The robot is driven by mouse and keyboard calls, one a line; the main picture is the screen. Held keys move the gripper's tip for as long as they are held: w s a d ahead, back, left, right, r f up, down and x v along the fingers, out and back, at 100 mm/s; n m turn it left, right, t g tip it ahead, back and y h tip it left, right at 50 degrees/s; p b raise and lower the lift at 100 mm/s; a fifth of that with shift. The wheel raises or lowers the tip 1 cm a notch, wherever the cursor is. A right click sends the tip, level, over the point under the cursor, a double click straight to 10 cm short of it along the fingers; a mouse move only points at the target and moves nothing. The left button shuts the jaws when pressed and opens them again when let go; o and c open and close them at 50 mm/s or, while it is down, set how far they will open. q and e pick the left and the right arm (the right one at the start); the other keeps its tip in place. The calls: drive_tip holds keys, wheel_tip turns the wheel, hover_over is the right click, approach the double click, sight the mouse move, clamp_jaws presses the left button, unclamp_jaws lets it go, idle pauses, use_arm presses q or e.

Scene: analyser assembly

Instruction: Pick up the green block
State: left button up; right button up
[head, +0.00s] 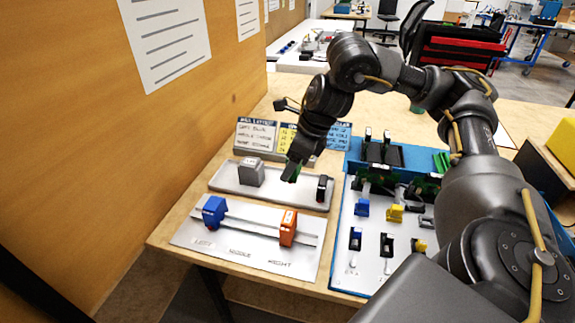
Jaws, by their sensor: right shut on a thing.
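My right gripper (291,171) reaches in from the right and points down over the grey tray (231,187). It is shut on the green block (295,174), of which only a small green part shows between the fingers. The rest of the block is hidden by the fingers. I cannot tell whether the block touches the tray or is just above it. My left gripper is not in view.
A grey block (251,172) and a black piece (321,188) stand on the tray. In front, a rail board (262,261) holds a blue block (214,211) and an orange block (288,228). A blue-edged board (372,268) with several parts lies right. A wooden wall (109,122) bounds the left.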

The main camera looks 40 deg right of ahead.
use_arm(q)
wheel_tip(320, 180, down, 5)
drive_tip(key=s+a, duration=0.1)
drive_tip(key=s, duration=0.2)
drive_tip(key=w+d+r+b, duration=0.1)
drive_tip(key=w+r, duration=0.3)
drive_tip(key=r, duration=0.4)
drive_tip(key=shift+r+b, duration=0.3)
drive_tip(key=shift+b, duration=0.4)
use_arm(e)
drive_tip(key=s+a+r, duration=0.3)
drive_tip(key=s+a, duration=0.1)
drive_tip(key=s, duration=0.4)
drive_tip(key=shift+r, duration=0.4)
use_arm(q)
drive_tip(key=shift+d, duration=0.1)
use_arm(e)
drive_tip(key=o, duration=0.4)
drive_tip(key=shift+c, duration=0.2)
drive_tip(key=c, duration=0.3)
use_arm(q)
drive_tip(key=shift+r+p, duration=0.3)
